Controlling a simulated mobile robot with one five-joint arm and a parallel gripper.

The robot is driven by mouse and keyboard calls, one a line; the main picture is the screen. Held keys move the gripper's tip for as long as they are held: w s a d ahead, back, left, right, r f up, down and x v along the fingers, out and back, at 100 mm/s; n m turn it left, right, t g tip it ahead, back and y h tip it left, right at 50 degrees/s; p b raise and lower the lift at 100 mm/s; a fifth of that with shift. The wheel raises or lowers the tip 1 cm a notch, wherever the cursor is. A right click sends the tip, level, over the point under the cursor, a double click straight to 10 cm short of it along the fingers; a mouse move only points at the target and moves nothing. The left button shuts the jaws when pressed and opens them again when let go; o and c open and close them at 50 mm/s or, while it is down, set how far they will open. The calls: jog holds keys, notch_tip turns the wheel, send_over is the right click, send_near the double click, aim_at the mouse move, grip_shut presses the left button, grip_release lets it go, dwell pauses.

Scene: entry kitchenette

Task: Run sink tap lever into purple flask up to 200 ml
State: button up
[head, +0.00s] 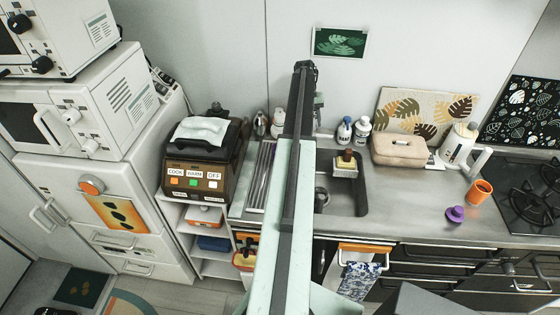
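A small purple item (455,213) stands on the counter right of the sink, in front of an orange cup. It is the only purple thing I can make out, and it is too small to tell its shape as a flask. The sink (352,201) is partly hidden by my arm, which reaches up the picture across its left side. The tap and its lever are not clearly visible behind my arm. My gripper (318,106) seems to be at the far end of the arm, near the back wall, mostly hidden. Its fingers cannot be made out.
An orange cup (479,192), a white kettle (459,147) and a beige case (399,149) stand on the right counter. Bottles (361,132) stand behind the sink, and a sponge holder (345,164) is at its back edge. The hob (530,195) is far right.

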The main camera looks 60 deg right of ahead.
dwell(0.3)
jog(key=s+a, duration=0.2)
jog(key=a, duration=0.4)
jog(key=shift+s+a, duration=0.15)
jog(key=shift+a, duration=0.2)
dwell(0.3)
notch_tip(320, 180, up, 8)
jog(key=w+p, duration=0.1)
jog(key=p, duration=0.6)
jog(key=shift+w+a+f+p, duration=0.2)
jog(key=shift+a+p, duration=0.1)
